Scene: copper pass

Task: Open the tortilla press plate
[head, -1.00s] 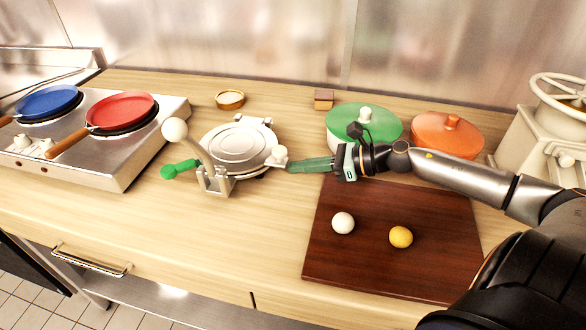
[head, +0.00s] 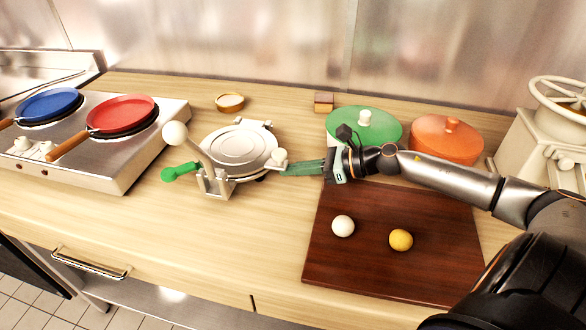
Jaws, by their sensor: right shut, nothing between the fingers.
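The tortilla press (head: 238,150) stands on the counter left of centre, its round pale plate lying flat. A lever with a white ball knob (head: 175,134) rises at its left front. A green handle (head: 180,172) sticks out at the left. A small pale knob (head: 279,156) sits on the plate's right edge. My right gripper (head: 287,169) is shut and empty. Its green fingertips are at the plate's right edge, just below the knob; I cannot tell whether they touch it. My left gripper is not in view.
A dark wooden board (head: 400,262) holds a white ball (head: 343,226) and a yellow ball (head: 401,240). A green lidded pot (head: 365,122) and an orange one (head: 450,138) stand behind my right arm. A stove (head: 150,150) with a blue pan (head: 48,103) and a red pan (head: 120,112) is left.

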